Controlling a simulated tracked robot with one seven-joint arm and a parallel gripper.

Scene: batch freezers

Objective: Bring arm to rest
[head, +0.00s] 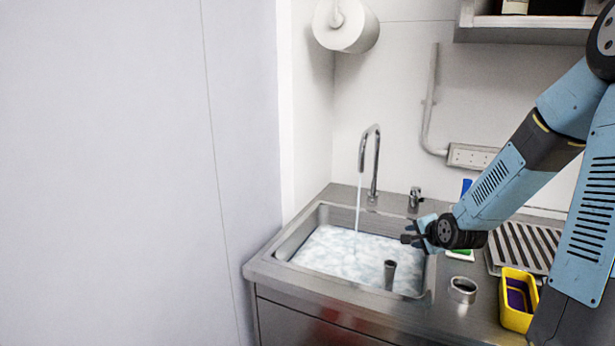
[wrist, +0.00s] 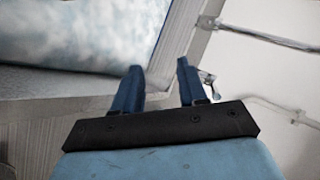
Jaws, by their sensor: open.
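My arm reaches in from the right in the head view. My gripper (head: 412,234) is over the right edge of the sink (head: 283,250), near the tap handle (head: 415,197). In the wrist view my gripper (wrist: 158,78) shows two blue fingers apart, with nothing held between them. The sink holds foamy water, and water runs from the curved tap (head: 374,160). A dark upright tube (head: 390,274) stands in the sink.
A metal ring (head: 463,290), a yellow container (head: 517,300) and a ribbed drain rack (head: 522,246) are on the counter right of the sink. A shelf (head: 524,28) and a socket strip (head: 470,156) are on the back wall. A tall pale panel (head: 130,170) fills the left.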

